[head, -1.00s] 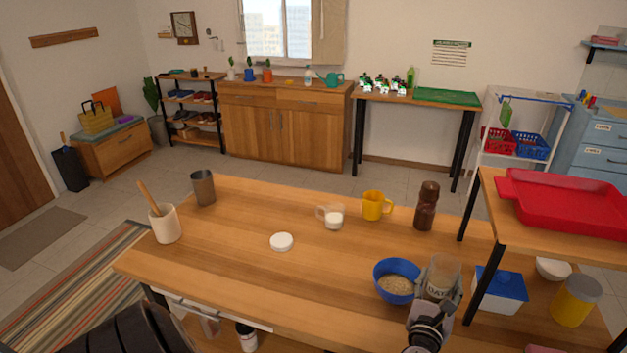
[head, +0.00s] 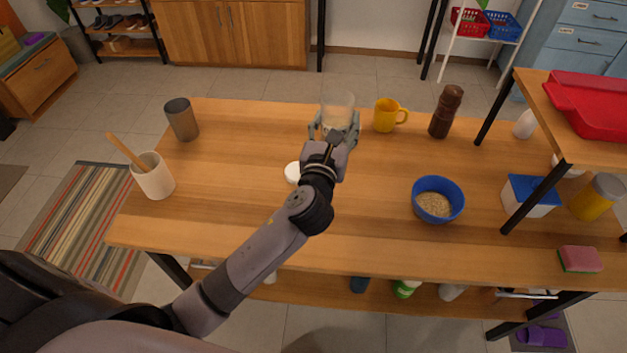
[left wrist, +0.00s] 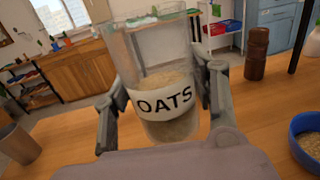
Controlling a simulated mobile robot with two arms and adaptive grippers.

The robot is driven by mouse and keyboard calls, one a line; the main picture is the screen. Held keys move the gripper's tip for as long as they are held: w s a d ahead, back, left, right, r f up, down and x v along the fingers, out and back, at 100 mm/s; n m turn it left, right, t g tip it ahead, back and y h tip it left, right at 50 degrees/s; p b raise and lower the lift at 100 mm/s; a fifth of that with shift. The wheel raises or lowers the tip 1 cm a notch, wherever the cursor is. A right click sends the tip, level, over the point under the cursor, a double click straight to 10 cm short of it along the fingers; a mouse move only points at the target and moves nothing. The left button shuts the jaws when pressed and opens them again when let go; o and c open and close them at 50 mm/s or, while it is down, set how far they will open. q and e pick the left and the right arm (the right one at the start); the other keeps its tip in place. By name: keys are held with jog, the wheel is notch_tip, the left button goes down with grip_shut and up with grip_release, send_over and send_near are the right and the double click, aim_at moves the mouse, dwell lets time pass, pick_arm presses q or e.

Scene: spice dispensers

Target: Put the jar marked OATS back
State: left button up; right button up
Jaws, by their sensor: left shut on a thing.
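The clear jar marked OATS (head: 338,103) is in my left gripper (head: 334,130), above the back middle of the wooden table. The left wrist view shows the jar (left wrist: 166,125) between the two fingers, roughly upright, with a white label and oats in its lower part. Its top looks open. A round white lid (head: 292,172) lies on the table, partly hidden by my left arm. A blue bowl (head: 438,200) with oats in it stands to the right. My right gripper is out of view.
A yellow mug (head: 387,114) and a brown pepper mill (head: 444,112) stand right of the jar. A metal cup (head: 181,119) and a utensil crock (head: 153,177) stand left. A raised shelf (head: 545,110) with a red tray is at right. The table's left middle is clear.

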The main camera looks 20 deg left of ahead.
pick_arm(q)
jog(key=shift+d+f+b, duration=0.2)
jog(key=shift+f+b, duration=3.25)
jog(key=shift+f, duration=5.95)
jog(key=shift+f, duration=0.2)
jog(key=o, duration=1.4)
jog(key=shift+c, duration=0.2)
